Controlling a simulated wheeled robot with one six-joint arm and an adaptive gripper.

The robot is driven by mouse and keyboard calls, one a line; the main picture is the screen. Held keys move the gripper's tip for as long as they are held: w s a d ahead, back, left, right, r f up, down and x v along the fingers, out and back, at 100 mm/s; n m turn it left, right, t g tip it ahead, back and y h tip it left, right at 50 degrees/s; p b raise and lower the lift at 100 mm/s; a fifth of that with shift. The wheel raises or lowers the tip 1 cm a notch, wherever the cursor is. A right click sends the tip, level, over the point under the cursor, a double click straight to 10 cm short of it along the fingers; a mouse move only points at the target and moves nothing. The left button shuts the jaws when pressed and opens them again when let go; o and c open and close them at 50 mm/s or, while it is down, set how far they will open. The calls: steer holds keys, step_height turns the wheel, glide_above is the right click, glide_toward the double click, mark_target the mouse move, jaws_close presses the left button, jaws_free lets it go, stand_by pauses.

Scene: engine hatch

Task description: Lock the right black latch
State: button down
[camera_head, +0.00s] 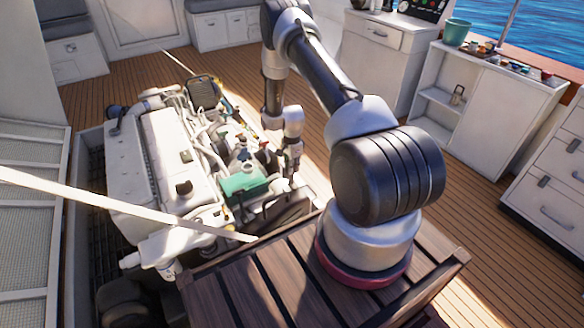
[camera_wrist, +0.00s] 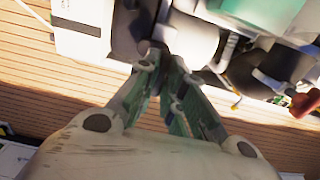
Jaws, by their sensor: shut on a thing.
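The engine (camera_head: 150,160) sits in the open floor hatch at the left of the head view. My gripper (camera_head: 291,168) points down at the engine's right side, next to a green box (camera_head: 243,184). In the wrist view my gripper (camera_wrist: 164,58) has its two fingers drawn together at the tips. They are shut on a small dark part (camera_wrist: 152,44), which looks like the black latch. It is mostly hidden by the fingertips, so I cannot tell whether it is locked. Dark rounded engine parts lie just beyond the tips.
A pale bar (camera_head: 120,203) crosses the hatch in front of the engine. A slatted wooden platform (camera_head: 262,285) lies at the near side under my arm. White cabinets (camera_head: 480,100) stand at the right. The plank floor (camera_head: 435,195) between is clear.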

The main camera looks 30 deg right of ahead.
stand_by(0.4)
steer(key=c, duration=1.5)
jaws_free()
steer(key=shift+r, duration=0.1)
step_height(320, 180, up, 12)
steer(key=shift+f, duration=0.1)
